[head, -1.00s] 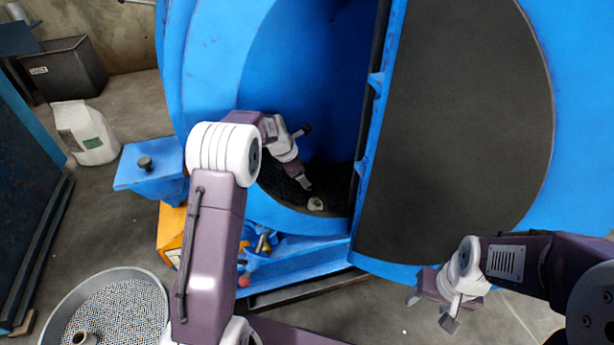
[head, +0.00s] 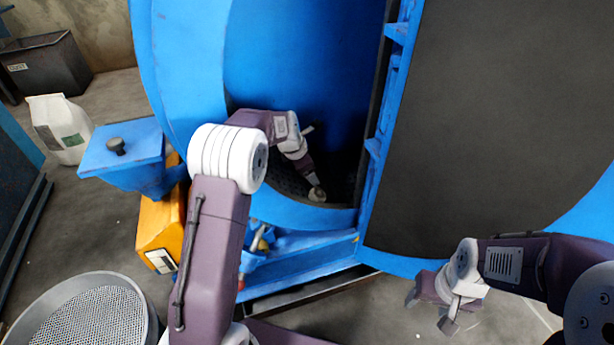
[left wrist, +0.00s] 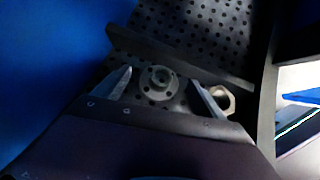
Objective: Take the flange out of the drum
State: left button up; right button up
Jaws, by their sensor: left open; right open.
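The flange (left wrist: 159,82) is a small grey round disc with a hub and bolt holes. It lies on the perforated dark floor inside the blue drum (head: 300,60). In the left wrist view it sits between the two fingers of my open left gripper (left wrist: 163,88), with a gap on either side. In the head view the flange (head: 317,194) shows at the tip of my left gripper (head: 314,184), low in the drum opening. My right gripper (head: 434,309) is open and empty, outside the drum and below its door.
A metallic hex nut-like part (left wrist: 222,97) lies beside the right finger in the left wrist view. A dark raised bar (left wrist: 180,58) runs behind the flange. The drum door (head: 510,120) stands open at right. A round mesh-bottomed tray (head: 85,320) is at lower left.

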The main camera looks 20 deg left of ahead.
pick_arm(q)
jog(key=shift+r, duration=0.1)
jog(key=c, duration=1.7)
notch_tip(320, 180, up, 10)
jog(key=p, duration=0.7)
jog(key=shift+r+p, duration=0.1)
jog(key=shift+p, duration=0.2)
